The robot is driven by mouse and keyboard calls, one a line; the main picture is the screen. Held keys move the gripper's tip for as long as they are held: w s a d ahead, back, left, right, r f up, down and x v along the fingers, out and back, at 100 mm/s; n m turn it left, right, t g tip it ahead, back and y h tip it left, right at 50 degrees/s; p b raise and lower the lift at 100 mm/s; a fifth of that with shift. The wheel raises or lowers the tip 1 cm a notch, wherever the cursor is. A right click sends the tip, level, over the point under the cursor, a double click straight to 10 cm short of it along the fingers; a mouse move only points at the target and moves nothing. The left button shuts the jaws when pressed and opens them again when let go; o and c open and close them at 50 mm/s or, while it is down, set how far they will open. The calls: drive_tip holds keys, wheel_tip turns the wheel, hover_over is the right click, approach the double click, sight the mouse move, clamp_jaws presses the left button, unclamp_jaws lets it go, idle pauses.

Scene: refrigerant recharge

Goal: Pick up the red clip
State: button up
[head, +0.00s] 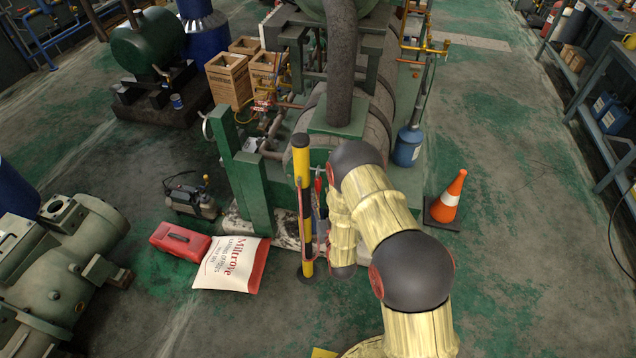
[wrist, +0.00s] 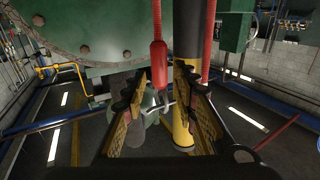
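The red clip (wrist: 158,62) hangs on a red cord in the wrist view, with a metal hook at its lower end. In the head view a small red piece beside the yellow and black post (head: 303,200) may be the same clip. My gripper (wrist: 162,92) is open, with one dark-tipped yellow finger on each side of the picture's middle. The clip's lower end shows between the fingertips, near the left one. I cannot tell whether they touch. The post (wrist: 187,40) stands just right of the clip. In the head view my arm hides the gripper.
A second red cord (wrist: 208,40) hangs right of the post. Green machinery (wrist: 90,35) fills the background. Open floor lies to the right.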

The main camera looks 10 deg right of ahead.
sight(319, 186)
drive_tip(key=shift+w+f, duration=0.1)
drive_tip(key=shift+w, duration=1.75)
drive_tip(key=shift+c, duration=1)
clamp_jaws()
